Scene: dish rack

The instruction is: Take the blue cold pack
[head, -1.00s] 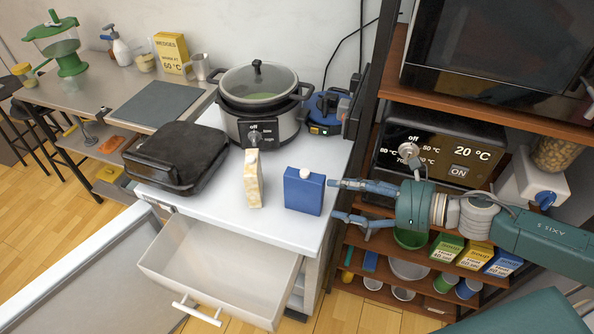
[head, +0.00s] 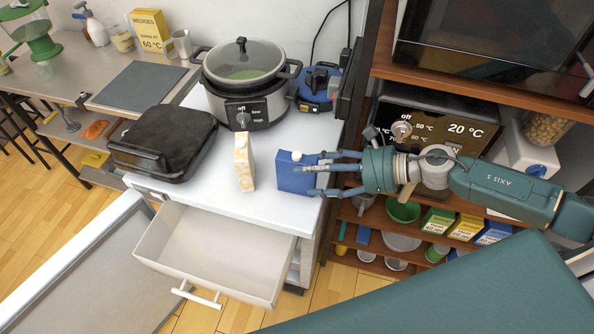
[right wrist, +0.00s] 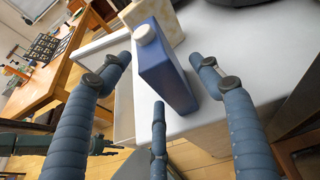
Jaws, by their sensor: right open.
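The blue cold pack (head: 290,176), a flat blue block with a white round cap, stands upright on the white counter near its right edge. In the right wrist view the cold pack (right wrist: 163,70) stands between the spread fingers. My right gripper (head: 312,176) is open and reaches in from the right, its fingers around the pack's right side in the head view. The gripper also shows in the right wrist view (right wrist: 160,75), with two fingers on one side and opposite sides of the pack flanked; I cannot tell whether any finger touches it.
A cream carton (head: 244,165) stands just left of the pack. A black grill (head: 163,143) and a slow cooker (head: 247,90) are on the counter (head: 225,200). An open drawer (head: 205,255) juts out below. A shelf unit (head: 470,95) rises at the right.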

